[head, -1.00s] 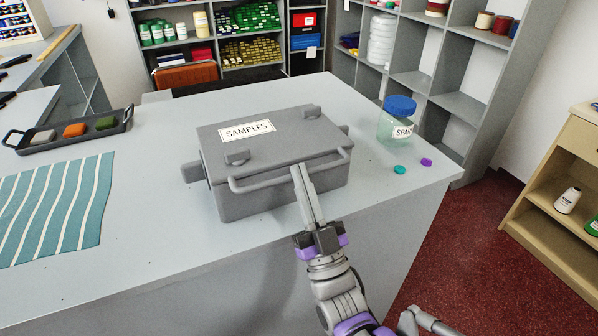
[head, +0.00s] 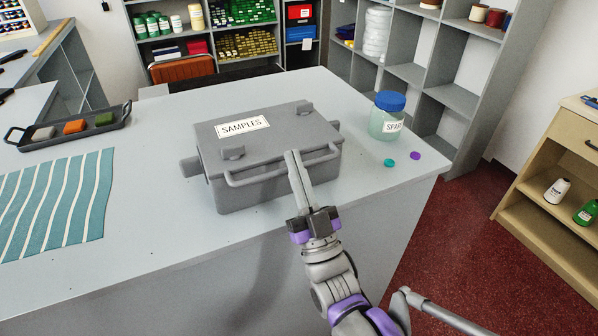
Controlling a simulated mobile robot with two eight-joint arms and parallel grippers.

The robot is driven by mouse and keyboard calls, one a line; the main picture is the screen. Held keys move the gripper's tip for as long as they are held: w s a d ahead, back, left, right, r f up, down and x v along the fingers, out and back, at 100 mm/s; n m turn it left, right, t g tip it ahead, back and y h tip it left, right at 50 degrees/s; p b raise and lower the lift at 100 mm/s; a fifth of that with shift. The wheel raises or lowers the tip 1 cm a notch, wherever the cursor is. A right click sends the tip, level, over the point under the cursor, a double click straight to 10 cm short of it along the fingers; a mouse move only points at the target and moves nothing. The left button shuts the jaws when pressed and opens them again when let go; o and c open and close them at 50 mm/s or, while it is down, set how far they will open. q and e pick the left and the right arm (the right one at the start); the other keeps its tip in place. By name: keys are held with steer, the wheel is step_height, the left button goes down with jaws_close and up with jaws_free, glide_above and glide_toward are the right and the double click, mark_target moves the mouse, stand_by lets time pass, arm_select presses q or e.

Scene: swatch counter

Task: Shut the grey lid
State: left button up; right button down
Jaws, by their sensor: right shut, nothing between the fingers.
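The grey lid (head: 270,122) lies flat across the top of the grey box (head: 240,192) on the counter, with a "SAMPLES" label on it. It looks closed, with no gap that I can see. A grey bar handle (head: 258,174) runs along the near side. My right gripper (head: 291,155) is shut and empty, with its fingertips at the near edge of the lid by the handle. I cannot tell whether they touch it. The fingers hide part of the handle and the box front. My left gripper is not in view.
A jar with a blue lid (head: 387,118) stands to the right of the box, with a teal button (head: 389,163) and a purple button (head: 415,156) near it. A dark tray (head: 68,138) and striped cloth (head: 55,205) lie left. The counter (head: 150,215) is clear between cloth and box.

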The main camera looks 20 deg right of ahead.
steer(key=b+v, duration=0.2)
steer(key=v, duration=0.7)
steer(key=shift+s+f, duration=0.2)
steer(key=shift+f, duration=0.05)
